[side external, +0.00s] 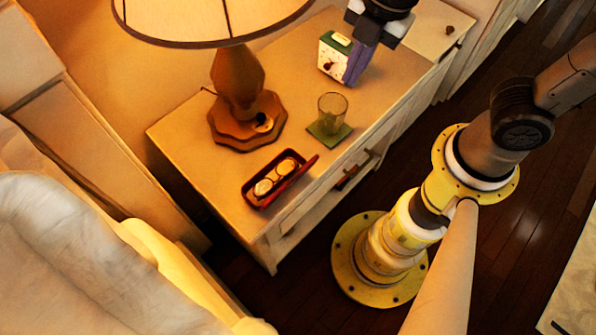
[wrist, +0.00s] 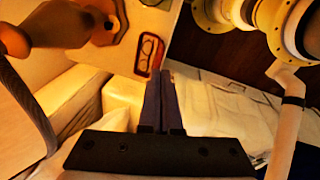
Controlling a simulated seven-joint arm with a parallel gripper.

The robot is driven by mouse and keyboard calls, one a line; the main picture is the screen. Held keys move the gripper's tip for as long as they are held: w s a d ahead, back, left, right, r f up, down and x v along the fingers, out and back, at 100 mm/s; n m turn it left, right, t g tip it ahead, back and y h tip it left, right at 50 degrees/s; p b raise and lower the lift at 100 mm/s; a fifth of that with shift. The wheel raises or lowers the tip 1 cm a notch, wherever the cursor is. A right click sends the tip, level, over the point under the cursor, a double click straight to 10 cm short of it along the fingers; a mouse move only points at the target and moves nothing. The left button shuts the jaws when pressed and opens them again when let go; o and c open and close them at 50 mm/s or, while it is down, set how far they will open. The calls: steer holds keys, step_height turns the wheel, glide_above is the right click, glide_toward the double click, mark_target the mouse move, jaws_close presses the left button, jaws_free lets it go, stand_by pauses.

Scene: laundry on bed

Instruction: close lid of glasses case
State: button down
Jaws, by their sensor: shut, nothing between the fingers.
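The glasses case (side external: 276,180) is a dark red box near the front left of the nightstand top. Its lid (side external: 301,170) stands open along the right side, and pale glasses (side external: 277,177) lie inside. The case also shows in the wrist view (wrist: 149,54), just beyond the fingertips in the picture. My gripper (side external: 352,78) is near the back right of the nightstand in the side view, well apart from the case, beside a small clock. In the wrist view my gripper's two dark fingers (wrist: 160,76) are together with nothing between them.
A lamp (side external: 238,75) with a wide shade stands behind the case. A glass (side external: 332,108) on a green coaster (side external: 329,132) is between case and clock (side external: 334,57). The nightstand (side external: 190,128) is bare at its left. A bed (side external: 80,260) is at lower left.

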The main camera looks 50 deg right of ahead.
steer(key=a+f+n+g, duration=0.1)
steer(key=a+f+n, duration=0.3)
steer(key=a+n, duration=0.15)
steer(key=n+g+h, duration=0.1)
steer(key=n+g, duration=0.1)
steer(key=n, duration=0.9)
glide_above(298, 177)
steer(key=s+a, duration=0.1)
steer(key=s, duration=0.3)
step_height(298, 177, down, 7)
step_height(298, 177, down, 10)
steer(key=s, duration=0.1)
steer(key=shift+m, duration=0.25)
steer(key=shift+w+r, duration=0.3)
steer(key=shift+w, duration=0.7)
steer(key=shift+w+r, duration=0.25)
steer(key=shift+w, duration=0.7)
